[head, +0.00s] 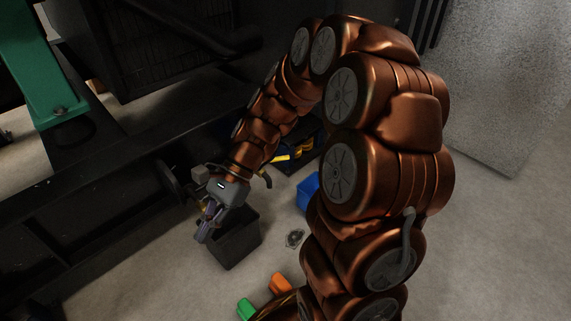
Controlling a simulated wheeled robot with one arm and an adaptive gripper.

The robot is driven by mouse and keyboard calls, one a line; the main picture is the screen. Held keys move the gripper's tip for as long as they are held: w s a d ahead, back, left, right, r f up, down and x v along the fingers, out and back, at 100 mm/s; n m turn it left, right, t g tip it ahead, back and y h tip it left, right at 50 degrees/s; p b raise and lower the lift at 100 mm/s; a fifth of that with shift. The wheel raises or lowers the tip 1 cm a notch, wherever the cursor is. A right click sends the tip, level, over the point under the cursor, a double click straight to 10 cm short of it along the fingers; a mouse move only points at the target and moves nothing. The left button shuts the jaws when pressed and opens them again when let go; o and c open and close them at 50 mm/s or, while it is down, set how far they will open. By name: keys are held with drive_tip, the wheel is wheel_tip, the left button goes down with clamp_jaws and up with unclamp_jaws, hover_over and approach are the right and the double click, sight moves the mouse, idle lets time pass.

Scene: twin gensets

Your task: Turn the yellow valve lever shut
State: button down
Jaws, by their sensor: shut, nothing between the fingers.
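My gripper (206,224) is at the end of my copper-coloured arm, left of centre in the head view. It points down and its fingers are together with nothing between them. It is beside the dark engine frame (125,185) and, in the picture, overlaps a dark grey box (238,246) on the floor. I cannot make out a yellow valve lever for certain. Yellow strips (292,155) show on a dark and blue object behind my forearm, but I cannot tell what they belong to. My arm hides part of the area behind it.
A green machine part (40,70) rises at upper left. A blue object (308,190) is half hidden by my arm. A small round item (294,239) lies on the floor. Orange (280,284) and green (246,308) pieces are at the bottom. The floor at right is clear.

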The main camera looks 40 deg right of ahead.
drive_tip(key=w+d+f+m+t+y, duration=0.2)
drive_tip(key=w+d+f+m+t, duration=0.25)
drive_tip(key=w+d+m, duration=0.4)
drive_tip(key=w+d+f+m+t+y, duration=0.25)
drive_tip(key=w+d+m+t, duration=0.35)
drive_tip(key=w+d+m, duration=0.3)
drive_tip(key=s+d+f+m+t+h+b, duration=0.1)
drive_tip(key=d+f+m+t+h, duration=0.3)
drive_tip(key=d+f+m, duration=0.7)
drive_tip(key=s+d+f+m+t+h, duration=0.1)
drive_tip(key=d+f+m+t+h, duration=0.45)
drive_tip(key=d, duration=0.85)
drive_tip(key=m+g+y+b, duration=0.1)
drive_tip(key=m+g+b, duration=0.1)
drive_tip(key=b, duration=0.3)
approach(277, 160)
drive_tip(key=w+a, duration=0.2)
drive_tip(key=a, duration=0.2)
drive_tip(key=shift+w+d+f+b, duration=0.2)
drive_tip(key=shift+w+d+b, duration=0.1)
drive_tip(key=shift+w, duration=0.3)
drive_tip(key=shift+w+d+f+b, duration=0.25)
drive_tip(key=shift+w+d, duration=0.05)
drive_tip(key=shift+w, duration=0.3)
drive_tip(key=shift+w+d+f+b, duration=0.2)
drive_tip(key=shift+w+d+b, duration=0.1)
drive_tip(key=shift+w, duration=0.3)
